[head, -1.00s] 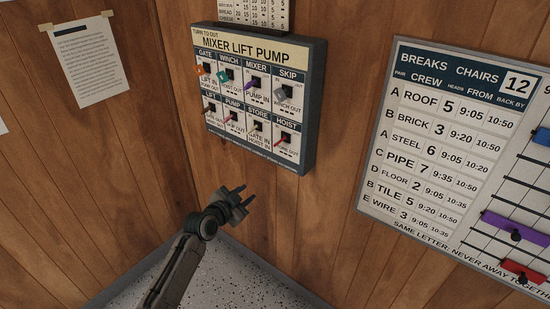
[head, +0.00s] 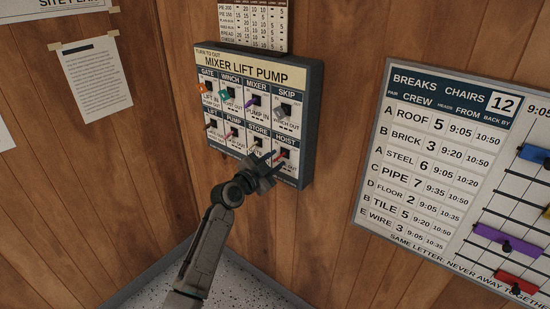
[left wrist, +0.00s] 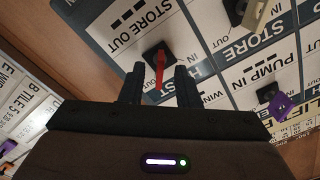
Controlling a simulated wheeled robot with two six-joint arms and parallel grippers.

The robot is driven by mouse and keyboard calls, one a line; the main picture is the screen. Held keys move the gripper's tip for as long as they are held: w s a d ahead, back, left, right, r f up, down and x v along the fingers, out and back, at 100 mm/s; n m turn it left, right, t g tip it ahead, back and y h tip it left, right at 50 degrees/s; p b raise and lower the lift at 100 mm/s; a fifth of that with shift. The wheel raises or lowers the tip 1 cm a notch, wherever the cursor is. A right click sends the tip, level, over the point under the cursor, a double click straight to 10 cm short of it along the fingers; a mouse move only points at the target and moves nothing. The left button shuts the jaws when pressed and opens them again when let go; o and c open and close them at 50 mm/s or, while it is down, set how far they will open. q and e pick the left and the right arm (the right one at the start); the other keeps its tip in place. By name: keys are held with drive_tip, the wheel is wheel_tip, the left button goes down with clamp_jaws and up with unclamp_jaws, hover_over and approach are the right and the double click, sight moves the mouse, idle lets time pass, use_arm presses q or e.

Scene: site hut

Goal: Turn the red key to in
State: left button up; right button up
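The red key (head: 279,157) sits in its switch under the HOIST label, at the lower right of the key panel (head: 312,120) on the wall. My left gripper (head: 273,158) is up at the panel, right by this key, and partly covers it and the STORE switch area in the head view. In the left wrist view, the red key (left wrist: 159,68) lies between the tips of the two fingers of my left gripper (left wrist: 160,85), with a gap on each side. The fingers are open. My right gripper is not in view.
A breaks board (head: 440,160) hangs to the right. The wall below the panel is clear.

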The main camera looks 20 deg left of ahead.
use_arm(q)
drive_tip(key=shift+w+d, duration=0.15)
drive_tip(key=shift+w, duration=0.25)
clamp_jaws()
